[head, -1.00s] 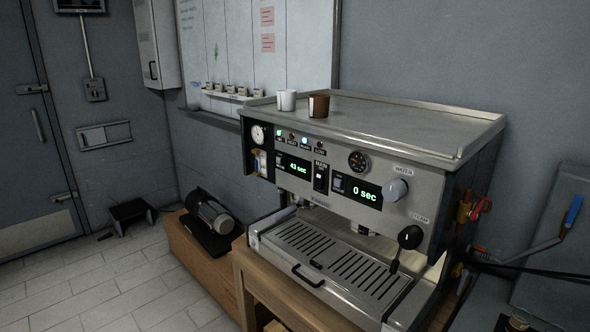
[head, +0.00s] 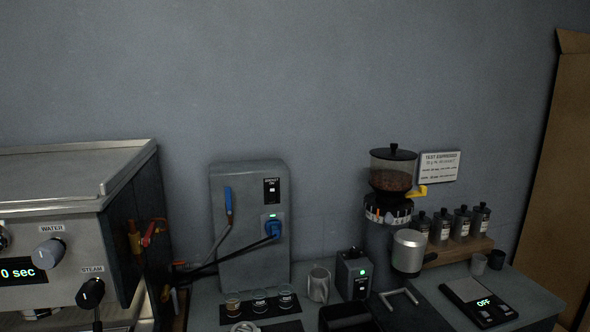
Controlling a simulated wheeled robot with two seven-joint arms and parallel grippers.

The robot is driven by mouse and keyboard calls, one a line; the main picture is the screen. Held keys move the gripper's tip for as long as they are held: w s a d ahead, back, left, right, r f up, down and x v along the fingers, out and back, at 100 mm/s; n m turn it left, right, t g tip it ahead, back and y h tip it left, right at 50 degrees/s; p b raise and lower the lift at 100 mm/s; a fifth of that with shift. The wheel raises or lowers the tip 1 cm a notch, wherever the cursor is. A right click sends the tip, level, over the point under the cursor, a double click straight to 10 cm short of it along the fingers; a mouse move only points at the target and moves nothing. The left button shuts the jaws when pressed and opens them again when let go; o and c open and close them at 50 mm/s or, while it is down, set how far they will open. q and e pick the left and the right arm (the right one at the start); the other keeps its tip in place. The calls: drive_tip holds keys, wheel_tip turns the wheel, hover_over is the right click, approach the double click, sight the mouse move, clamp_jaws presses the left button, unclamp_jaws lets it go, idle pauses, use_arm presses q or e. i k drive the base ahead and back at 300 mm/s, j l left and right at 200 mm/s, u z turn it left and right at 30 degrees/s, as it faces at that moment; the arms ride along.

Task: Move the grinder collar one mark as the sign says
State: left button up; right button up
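The coffee grinder (head: 379,248) stands on the counter right of centre, with a dark lidded hopper (head: 392,170) holding brown beans. Its collar (head: 388,209) is a ring with pale and red markings just below the hopper, and a yellow lever (head: 417,192) sticks out to the right. The marks are too small to read. The sign (head: 440,166) is a white card on the wall right of the hopper, headed "TEST ESPRESSO"; its smaller lines are not legible. Neither of my grippers is in view.
The espresso machine (head: 75,220) fills the left side. A grey box with a blue lever (head: 250,225), a metal mug (head: 319,284) and small glasses (head: 259,301) stand left of the grinder. Canisters (head: 461,222) and a scale reading OFF (head: 480,301) are to the right.

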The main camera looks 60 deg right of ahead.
sight(407, 208)
drive_tip(key=z, duration=1.75)
drive_tip(key=l+z, duration=0.35)
drive_tip(key=l, duration=0.3)
drive_tip(key=l+z, duration=0.4)
drive_tip(key=l, duration=0.25)
